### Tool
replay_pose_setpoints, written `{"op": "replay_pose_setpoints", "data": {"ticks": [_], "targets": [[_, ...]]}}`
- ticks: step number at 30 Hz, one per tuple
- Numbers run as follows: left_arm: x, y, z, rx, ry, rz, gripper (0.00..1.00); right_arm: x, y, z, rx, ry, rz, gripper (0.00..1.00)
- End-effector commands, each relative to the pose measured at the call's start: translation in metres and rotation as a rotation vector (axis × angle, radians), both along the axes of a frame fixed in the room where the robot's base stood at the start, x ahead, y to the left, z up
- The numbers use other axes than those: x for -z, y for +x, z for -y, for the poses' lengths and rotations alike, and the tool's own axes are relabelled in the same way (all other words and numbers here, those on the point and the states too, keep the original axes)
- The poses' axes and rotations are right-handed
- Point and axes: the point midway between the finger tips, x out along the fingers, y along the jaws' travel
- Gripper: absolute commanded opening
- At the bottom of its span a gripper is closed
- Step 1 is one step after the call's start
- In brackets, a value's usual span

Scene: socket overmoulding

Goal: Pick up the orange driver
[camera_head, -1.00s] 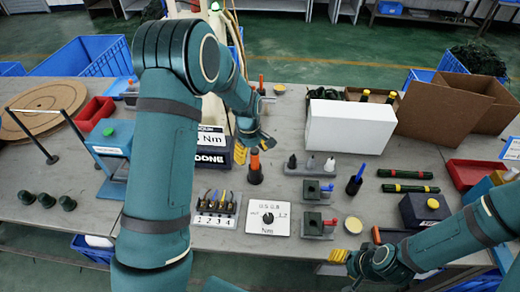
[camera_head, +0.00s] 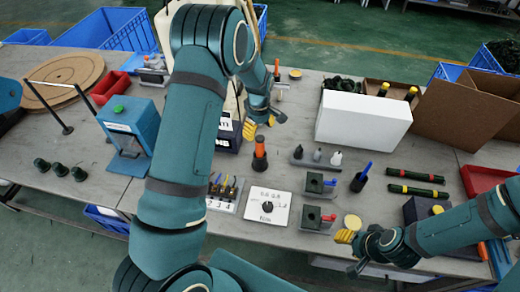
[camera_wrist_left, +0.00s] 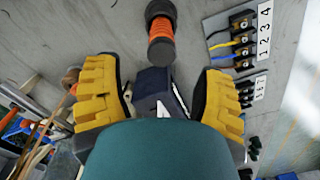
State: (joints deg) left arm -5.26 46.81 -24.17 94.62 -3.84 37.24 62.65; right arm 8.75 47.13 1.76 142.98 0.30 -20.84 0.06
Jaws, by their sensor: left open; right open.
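The orange driver (camera_head: 260,146) stands upright in a black holder near the middle of the table. It also shows in the left wrist view as an orange and black cylinder (camera_wrist_left: 160,40), at the top centre beyond the fingers. My left gripper (camera_head: 260,125) is open just behind it in the head view; its yellow fingers (camera_wrist_left: 160,95) are wide apart and I see nothing held between them. My right gripper (camera_head: 346,237) is open near the table's front edge, beside a round yellowish disc; its fingers are small and partly overlapping in view.
A dark blue box (camera_head: 229,136) stands left of the driver, partly hidden by my left arm. In front are a numbered terminal block (camera_head: 224,205) and a white dial plate (camera_head: 267,207). A white box (camera_head: 362,119) stands at the back right. Bare table lies around the driver.

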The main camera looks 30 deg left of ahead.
Motion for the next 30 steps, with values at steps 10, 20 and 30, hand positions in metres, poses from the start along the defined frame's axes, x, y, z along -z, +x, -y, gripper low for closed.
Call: {"op": "replay_pose_setpoints", "data": {"ticks": [10, 20, 30], "targets": [[0.032, -0.003, 0.003, -0.001, -0.001, -0.003, 0.69, -0.003, 0.000, 0.000, 0.000, 0.000, 0.000, 0.47], [0.060, -0.003, 0.004, 0.000, 0.000, 0.001, 0.69, -0.004, 0.000, 0.000, 0.000, 0.001, 0.000, 0.47], [0.060, -0.003, 0.004, 0.000, 0.000, 0.001, 0.15, -0.004, 0.000, 0.000, 0.000, 0.001, 0.000, 0.47]]}}
